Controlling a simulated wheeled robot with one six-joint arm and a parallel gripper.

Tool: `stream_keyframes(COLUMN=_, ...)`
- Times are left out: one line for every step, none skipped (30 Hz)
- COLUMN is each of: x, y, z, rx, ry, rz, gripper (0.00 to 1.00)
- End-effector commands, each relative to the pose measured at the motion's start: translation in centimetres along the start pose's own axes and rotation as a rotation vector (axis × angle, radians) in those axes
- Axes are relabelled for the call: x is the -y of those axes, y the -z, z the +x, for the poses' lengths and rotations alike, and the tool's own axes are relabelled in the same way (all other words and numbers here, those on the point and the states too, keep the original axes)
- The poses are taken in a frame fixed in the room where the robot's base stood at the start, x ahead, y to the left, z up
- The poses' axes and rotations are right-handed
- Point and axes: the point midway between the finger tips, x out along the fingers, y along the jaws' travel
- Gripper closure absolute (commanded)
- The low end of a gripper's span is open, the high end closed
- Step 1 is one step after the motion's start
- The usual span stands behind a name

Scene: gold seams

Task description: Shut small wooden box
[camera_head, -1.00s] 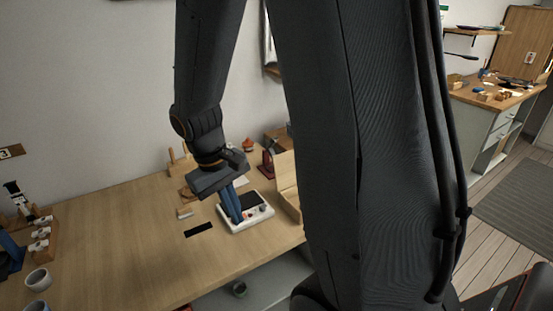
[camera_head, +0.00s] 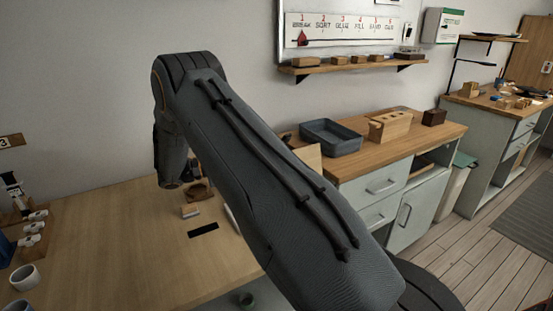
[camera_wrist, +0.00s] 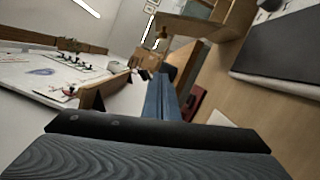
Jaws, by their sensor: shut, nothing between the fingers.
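A pale upright wooden panel (camera_head: 308,159), which looks like the raised lid of the small wooden box, shows at the back right of the table behind my arm. The rest of that box is hidden. No contact with the panel is clear. In the head view my gripper is hidden behind my arm.
The wooden table (camera_head: 110,235) is bare at its middle left. A black strip (camera_head: 203,230) and a small block (camera_head: 190,211) lie on it; cups (camera_head: 24,277) stand at left. A side counter (camera_head: 360,168) holds a grey tray (camera_head: 331,137), a wooden rack (camera_head: 390,125) and a dark box (camera_head: 433,117).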

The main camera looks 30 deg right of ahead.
Motion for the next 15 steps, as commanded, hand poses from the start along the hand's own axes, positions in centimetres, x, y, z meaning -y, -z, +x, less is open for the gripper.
stream_keyframes(x=-0.1, y=0.0, z=0.4, rx=0.002, ry=-0.003, rz=0.002, gripper=1.00)
stream_keyframes(x=-0.2, y=0.0, z=0.7, rx=0.002, ry=-0.004, rz=0.002, gripper=1.00)
stream_keyframes(x=-0.2, y=-0.1, z=1.2, rx=0.003, ry=-0.004, rz=0.002, gripper=1.00)
stream_keyframes(x=-0.3, y=-0.1, z=1.7, rx=0.003, ry=-0.004, rz=0.001, gripper=1.00)
stream_keyframes(x=-0.3, y=-0.1, z=2.2, rx=0.004, ry=-0.003, rz=0.001, gripper=1.00)
stream_keyframes(x=-0.3, y=-0.1, z=2.9, rx=0.003, ry=-0.002, rz=0.001, gripper=1.00)
stream_keyframes(x=-0.3, y=-0.1, z=3.5, rx=0.003, ry=-0.001, rz=0.001, gripper=1.00)
stream_keyframes(x=-0.3, y=-0.2, z=4.1, rx=0.004, ry=-0.001, rz=0.000, gripper=1.00)
stream_keyframes(x=-0.3, y=-0.2, z=4.9, rx=0.004, ry=-0.002, rz=0.000, gripper=1.00)
stream_keyframes(x=-0.3, y=-0.2, z=5.5, rx=0.003, ry=-0.002, rz=0.000, gripper=1.00)
stream_keyframes(x=-0.3, y=-0.2, z=6.1, rx=0.003, ry=-0.001, rz=0.000, gripper=1.00)
stream_keyframes(x=-0.3, y=-0.2, z=6.9, rx=0.004, ry=0.000, rz=-0.001, gripper=1.00)
stream_keyframes(x=-0.3, y=-0.2, z=7.5, rx=0.004, ry=-0.001, rz=-0.001, gripper=1.00)
stream_keyframes(x=-0.3, y=-0.2, z=8.0, rx=0.003, ry=-0.001, rz=-0.001, gripper=1.00)
stream_keyframes(x=-0.3, y=-0.2, z=8.8, rx=0.004, ry=-0.001, rz=-0.001, gripper=1.00)
